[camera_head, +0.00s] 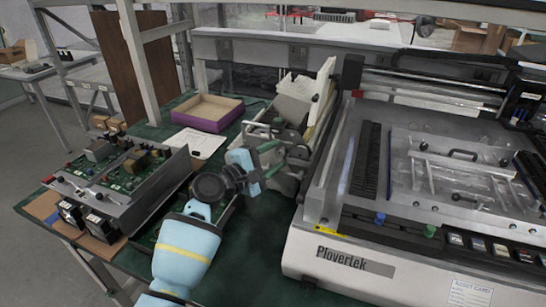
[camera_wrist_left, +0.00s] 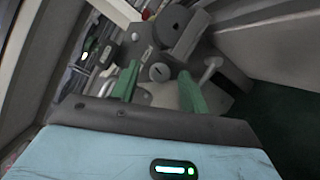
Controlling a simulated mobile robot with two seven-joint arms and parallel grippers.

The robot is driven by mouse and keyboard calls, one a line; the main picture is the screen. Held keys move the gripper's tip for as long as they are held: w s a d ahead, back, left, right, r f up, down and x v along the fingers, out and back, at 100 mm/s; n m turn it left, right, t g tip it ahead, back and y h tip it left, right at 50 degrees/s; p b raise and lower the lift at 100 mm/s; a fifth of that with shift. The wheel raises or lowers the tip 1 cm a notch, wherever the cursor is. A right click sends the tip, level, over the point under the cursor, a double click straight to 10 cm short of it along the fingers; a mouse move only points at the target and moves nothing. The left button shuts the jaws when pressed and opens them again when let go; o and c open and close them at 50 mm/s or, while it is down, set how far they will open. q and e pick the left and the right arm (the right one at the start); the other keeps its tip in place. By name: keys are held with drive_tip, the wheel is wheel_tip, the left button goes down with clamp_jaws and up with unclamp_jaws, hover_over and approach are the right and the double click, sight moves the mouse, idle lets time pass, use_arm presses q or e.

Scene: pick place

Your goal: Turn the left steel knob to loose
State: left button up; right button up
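My left gripper (camera_head: 268,160) reaches in beside a grey metal mechanism (camera_head: 290,135) left of the big machine. In the left wrist view its two green fingers (camera_wrist_left: 160,90) are spread apart with nothing between their tips. A small round grey knob with a slot (camera_wrist_left: 159,72) shows beyond and between the fingers, apart from them. A larger dark grey round part (camera_wrist_left: 180,25) is above it. I cannot tell for sure which of these is the left steel knob, nor its setting. In the head view the gripper hides part of the mechanism. My right gripper is not in view.
The large white Plovertek machine (camera_head: 345,262) fills the right side, with a blue knob (camera_head: 380,218) and a green knob (camera_head: 430,230) on its front. An open electronics chassis (camera_head: 125,180) stands left of my arm. A purple-sided tray (camera_head: 207,113) lies behind. Green bench top shows in front.

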use_arm(q)
drive_tip(key=v, duration=0.8)
drive_tip(key=shift+p, duration=0.45)
drive_tip(key=shift+d, duration=0.1)
